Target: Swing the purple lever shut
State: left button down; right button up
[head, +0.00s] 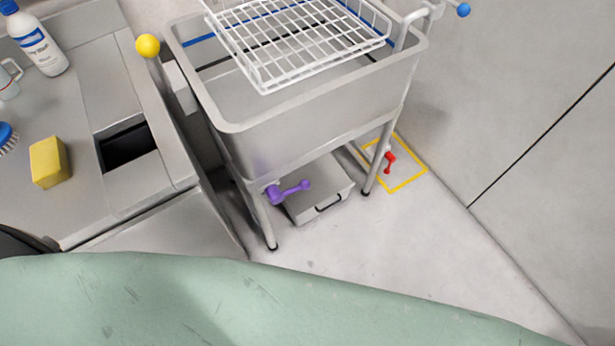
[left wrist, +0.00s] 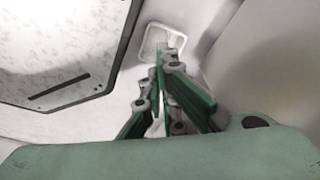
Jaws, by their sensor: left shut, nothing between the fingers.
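The purple lever (head: 288,191) is on the front left leg of the grey sink cart. Its thick hub is at the leg, and its arm points right and slightly up to a small round knob, in front of the grey box. Nothing touches the lever. My left gripper (left wrist: 167,60) shows only in the left wrist view, with its green fingers together and empty. The lever is not in that view. My right gripper is in neither view.
The cart's basin (head: 285,135) holds a white wire rack (head: 300,45). A grey box (head: 318,188) sits under it. A red lever (head: 388,160) is near the right leg. A counter on the left holds a yellow sponge (head: 48,162) and a bottle (head: 38,42). Floor in front is clear.

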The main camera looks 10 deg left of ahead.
pick_arm(q)
jog(key=w+d+r+m+t+h, duration=0.1)
jog(key=w+d+r+m+t, duration=0.1)
jog(key=w+r, duration=0.7)
jog(key=w+d+r+m+t+h, duration=0.2)
jog(key=w+r, duration=0.8)
jog(key=r, duration=0.5)
jog(key=w+d+r+m+t+h, duration=0.1)
jog(key=w+d+r+m+h, duration=0.1)
jog(key=w+r, duration=0.8)
notch_tip(320, 180, up, 3)
jog(key=shift+d+m+t, duration=0.4)
jog(key=shift+d+m, duration=0.1)
jog(key=shift+d, duration=0.65)
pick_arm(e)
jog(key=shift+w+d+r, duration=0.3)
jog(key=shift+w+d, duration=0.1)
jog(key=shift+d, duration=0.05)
pick_arm(q)
send_over(307, 188)
notch_tip(307, 188, down, 11)
jog(key=shift+r, duration=0.1)
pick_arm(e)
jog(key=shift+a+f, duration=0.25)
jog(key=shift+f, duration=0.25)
